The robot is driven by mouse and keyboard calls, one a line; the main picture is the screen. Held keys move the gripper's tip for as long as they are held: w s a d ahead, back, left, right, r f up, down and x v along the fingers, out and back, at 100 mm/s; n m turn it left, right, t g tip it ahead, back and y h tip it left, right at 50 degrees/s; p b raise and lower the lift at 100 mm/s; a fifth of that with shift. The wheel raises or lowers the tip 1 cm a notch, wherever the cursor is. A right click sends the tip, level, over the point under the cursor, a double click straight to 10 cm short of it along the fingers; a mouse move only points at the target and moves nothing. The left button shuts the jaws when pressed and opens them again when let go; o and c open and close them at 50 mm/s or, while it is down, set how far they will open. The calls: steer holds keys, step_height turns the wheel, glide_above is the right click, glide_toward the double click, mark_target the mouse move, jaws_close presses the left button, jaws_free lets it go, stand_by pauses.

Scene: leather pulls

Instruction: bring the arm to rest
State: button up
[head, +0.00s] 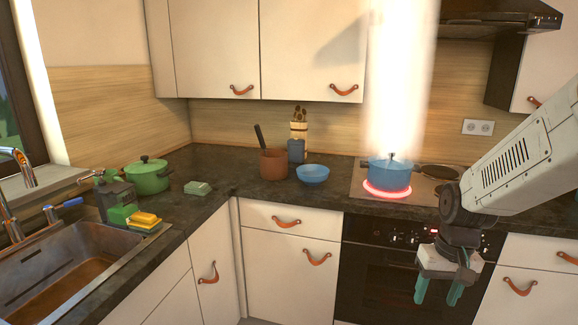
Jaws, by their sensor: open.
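My gripper (439,289) hangs at the end of my arm, which comes in from the right of the head view. Its two teal fingers point down and stand apart, with nothing between them. It is in front of the dark oven (385,265), below the level of the counter edge. The arm link above it covers part of the counter and the right side of the hob.
A blue lidded pot (391,172) stands on a glowing red burner (387,191), with a bright white column above it. A blue bowl (312,174), brown utensil crock (273,163) and green pot (148,177) stand on the counter. The sink (65,270) is at left.

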steer(key=s+a+r, duration=0.2)
steer(key=s+r, duration=0.4)
steer(key=s, duration=0.3)
steer(key=s+a+r+n+t, duration=0.1)
steer(key=s+a+r, duration=0.1)
steer(key=s+r, duration=0.5)
steer(key=s, duration=0.3)
steer(key=shift+s+r+t+h, duration=0.25)
steer(key=shift+r+t+h, duration=0.05)
steer(key=shift+h, duration=0.1)
